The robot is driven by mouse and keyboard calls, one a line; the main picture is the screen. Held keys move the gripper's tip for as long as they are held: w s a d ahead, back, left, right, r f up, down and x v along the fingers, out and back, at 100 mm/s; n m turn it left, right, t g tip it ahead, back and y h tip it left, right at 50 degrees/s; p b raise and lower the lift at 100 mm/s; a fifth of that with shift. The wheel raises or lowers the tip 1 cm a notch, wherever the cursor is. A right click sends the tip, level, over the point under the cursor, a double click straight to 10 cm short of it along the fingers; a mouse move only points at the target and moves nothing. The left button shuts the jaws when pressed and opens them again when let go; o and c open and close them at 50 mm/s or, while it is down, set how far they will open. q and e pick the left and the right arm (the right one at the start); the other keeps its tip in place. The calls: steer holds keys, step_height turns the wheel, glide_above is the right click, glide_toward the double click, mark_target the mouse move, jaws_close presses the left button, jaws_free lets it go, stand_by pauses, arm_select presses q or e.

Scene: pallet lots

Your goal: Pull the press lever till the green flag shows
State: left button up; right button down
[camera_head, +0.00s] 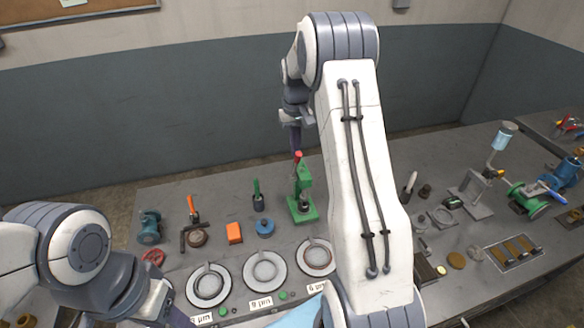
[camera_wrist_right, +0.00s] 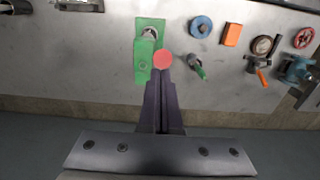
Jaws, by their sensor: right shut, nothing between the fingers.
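The green press (camera_head: 303,205) stands on the workbench near the middle of the head view, with a red lever knob (camera_head: 297,156) at its top. The wrist view shows the press (camera_wrist_right: 147,38) from above, with the round red knob (camera_wrist_right: 163,60) beside its green head. My right gripper (camera_head: 296,149) is shut and empty, its dark fingertips right at the knob; I cannot tell whether they touch it. The fingers also show in the wrist view (camera_wrist_right: 160,76). I cannot make out a separate green flag. My left arm is at the lower left, its fingers mostly cut off.
The workbench (camera_head: 330,180) holds an orange block (camera_head: 234,233), a blue ring part (camera_head: 265,227), a green-handled tool (camera_head: 257,195) and an orange-handled valve (camera_head: 193,215) left of the press. Three round dishes (camera_head: 265,270) lie in front. Valves and fixtures stand at right.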

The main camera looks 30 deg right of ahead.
mark_target(299, 152)
steer(key=shift+s+a+f, duration=0.15)
steer(key=shift+s, duration=0.55)
steer(key=shift+b, duration=0.3)
steer(key=shift+s+a+f+b, duration=0.15)
steer(key=shift+s+b, duration=0.1)
steer(key=shift+s, duration=0.2)
steer(key=shift+s+a+f+b, duration=0.1)
steer(key=shift+s+f+b, duration=0.1)
steer(key=shift+s, duration=0.3)
steer(key=shift+s+a+f+b, duration=0.2)
steer(key=shift+s+f+b, duration=0.15)
steer(key=shift+s+b, duration=0.3)
steer(key=shift+s+f, duration=0.1)
steer(key=shift+s, duration=0.05)
steer(key=shift+s+a+f+b, duration=0.2)
steer(key=shift+s+f+b, duration=0.25)
steer(key=shift+s, duration=0.2)
